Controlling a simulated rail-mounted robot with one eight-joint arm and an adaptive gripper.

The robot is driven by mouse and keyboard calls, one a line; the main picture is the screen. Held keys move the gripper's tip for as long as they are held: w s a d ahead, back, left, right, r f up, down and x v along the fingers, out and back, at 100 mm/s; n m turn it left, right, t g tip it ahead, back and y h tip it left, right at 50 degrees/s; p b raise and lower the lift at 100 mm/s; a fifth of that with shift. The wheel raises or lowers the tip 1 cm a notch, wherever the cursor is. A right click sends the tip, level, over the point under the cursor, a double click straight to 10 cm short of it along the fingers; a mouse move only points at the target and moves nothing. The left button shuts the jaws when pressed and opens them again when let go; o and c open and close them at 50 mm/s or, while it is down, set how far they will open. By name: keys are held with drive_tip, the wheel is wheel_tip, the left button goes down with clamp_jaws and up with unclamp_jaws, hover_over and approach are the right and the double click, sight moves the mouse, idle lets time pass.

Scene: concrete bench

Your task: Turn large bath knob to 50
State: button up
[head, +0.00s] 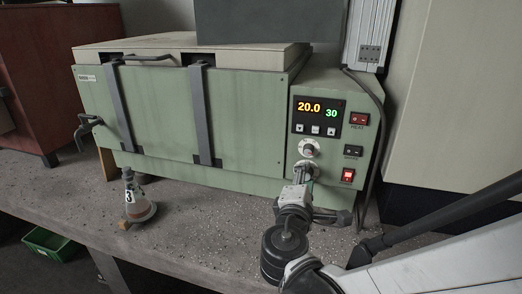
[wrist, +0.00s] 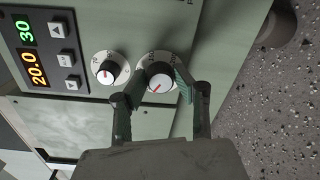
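The large bath knob (wrist: 160,81) is the bigger of two dark knobs with pale caps and red pointer lines. It sits on a white dial on the green control panel. Its pointer slants to the lower left in the wrist view. My gripper (wrist: 161,76) has one finger on each side of this knob. The fingertips are close to its sides, but I cannot tell whether they touch it. In the head view my gripper (head: 304,172) reaches the lower knob and largely hides it.
A smaller knob (wrist: 106,71) sits beside the large one. The display (head: 318,116) reads 20.0 in orange and 30 in green. Switches (head: 348,175) line the panel's right side, the lowest lit red.

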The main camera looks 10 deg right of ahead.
drive_tip(key=o, duration=0.3)
drive_tip(key=shift+o, duration=0.2)
drive_tip(key=v, duration=1.2)
idle(0.4)
drive_tip(key=s+d+f+m+g+y, duration=0.35)
drive_tip(key=d+f+m+g, duration=0.4)
drive_tip(key=m, duration=0.25)
wheel_tip(320, 180, up, 16)
drive_tip(key=s+a+m+y+p, duration=0.1)
drive_tip(key=m+y+p, duration=0.3)
drive_tip(key=p, duration=0.9)
drive_tip(key=shift+s+a+f+m+g, duration=0.2)
drive_tip(key=shift+a+m+g, duration=0.35)
drive_tip(key=shift+m, duration=0.45)
